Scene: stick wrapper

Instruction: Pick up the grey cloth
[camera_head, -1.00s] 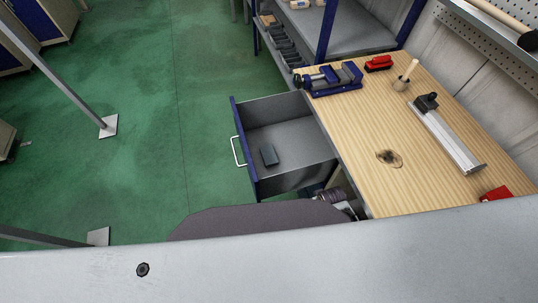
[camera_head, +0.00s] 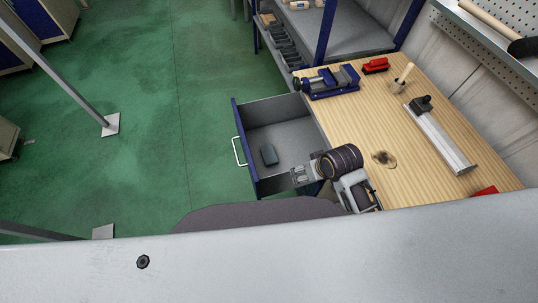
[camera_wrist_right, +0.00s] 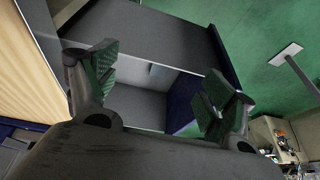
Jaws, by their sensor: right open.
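A small dark grey folded piece, which looks like the grey cloth (camera_head: 268,154), lies on the floor of the open drawer (camera_head: 290,129). My right gripper (camera_head: 298,174) is over the drawer's near right part, to the right of the cloth and apart from it. In the right wrist view its two fingers (camera_wrist_right: 160,90) are spread wide with nothing between them. Grey drawer surfaces and the blue drawer front (camera_wrist_right: 184,100) show beyond the fingers. I cannot make out the cloth clearly there. My left gripper is not in view.
The wooden workbench (camera_head: 350,125) stands right of the drawer, with a blue vise (camera_head: 333,82), a red tool (camera_head: 375,65), a mallet (camera_head: 402,78) and a metal rail (camera_head: 440,139) on it. Green floor (camera_head: 190,120) lies open left of the drawer handle (camera_head: 238,151).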

